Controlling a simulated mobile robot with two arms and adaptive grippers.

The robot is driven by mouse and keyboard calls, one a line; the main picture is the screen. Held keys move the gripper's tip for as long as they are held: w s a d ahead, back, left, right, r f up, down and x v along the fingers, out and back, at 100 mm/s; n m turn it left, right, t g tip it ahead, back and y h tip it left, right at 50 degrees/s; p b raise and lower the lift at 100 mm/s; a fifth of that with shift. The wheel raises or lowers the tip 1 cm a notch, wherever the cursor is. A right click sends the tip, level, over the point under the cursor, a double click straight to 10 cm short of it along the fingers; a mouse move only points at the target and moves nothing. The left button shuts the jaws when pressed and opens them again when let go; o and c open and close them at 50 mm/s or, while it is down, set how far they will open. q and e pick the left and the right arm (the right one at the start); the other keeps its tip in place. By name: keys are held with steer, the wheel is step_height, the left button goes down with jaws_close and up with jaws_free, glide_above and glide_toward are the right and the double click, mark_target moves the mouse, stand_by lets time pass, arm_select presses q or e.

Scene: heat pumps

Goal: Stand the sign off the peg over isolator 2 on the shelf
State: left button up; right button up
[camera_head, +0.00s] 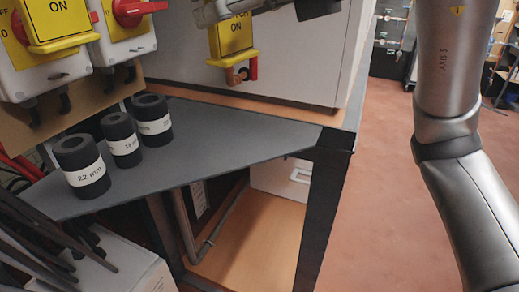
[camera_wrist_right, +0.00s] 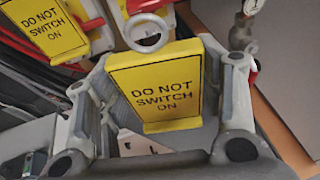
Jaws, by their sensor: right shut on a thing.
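The yellow sign (camera_wrist_right: 155,88) reading "DO NOT SWITCH ON" is between the two fingers of my right gripper (camera_wrist_right: 160,72), which is shut on it. In the head view this sign (camera_head: 230,38) hangs below the grey gripper (camera_head: 238,9), in front of the pale casing and above shelf height. The second isolator (camera_head: 125,40) has a red handle and no sign visible on it; its top is cut off. The grey shelf (camera_head: 235,135) lies below, with bare surface at its middle and right. My left gripper is not in view.
Several black tubes (camera_head: 82,165) with white labels stand on the left of the shelf. Another yellow sign (camera_head: 55,20) hangs on the left isolator. A valve with a red lever (camera_head: 253,68) is behind the held sign. A black post (camera_head: 322,200) supports the shelf's right corner.

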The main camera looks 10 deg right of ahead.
mark_target(241, 42)
steer(key=s+d+f+b, duration=0.1)
steer(key=s+d+f+m+t+h+b, duration=0.1)
steer(key=b, duration=0.1)
steer(key=s+d+f+m+b, duration=0.1)
steer(key=f, duration=0.1)
steer(key=shift+s+d+t+h+b, duration=0.2)
steer(key=shift+s+t+h+b, duration=0.15)
steer(key=shift+t+h, duration=0.05)
steer(key=shift+w+d+f+p, duration=0.4)
steer(key=shift+w+d+f, duration=0.15)
steer(key=shift+w+f, duration=1.65)
steer(key=shift+w+d+f+p, duration=0.4)
steer(key=shift+w+d+f, duration=0.15)
steer(key=shift+w+f, duration=1.65)
steer(key=shift+w+d+f+p, duration=0.4)
steer(key=shift+w+d+f, duration=0.15)
steer(key=shift+w+f, duration=1.65)
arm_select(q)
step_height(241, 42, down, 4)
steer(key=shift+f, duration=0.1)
arm_select(e)
steer(key=shift+w+r, duration=0.15)
steer(key=shift+f, duration=0.2)
steer(key=o, duration=0.8)
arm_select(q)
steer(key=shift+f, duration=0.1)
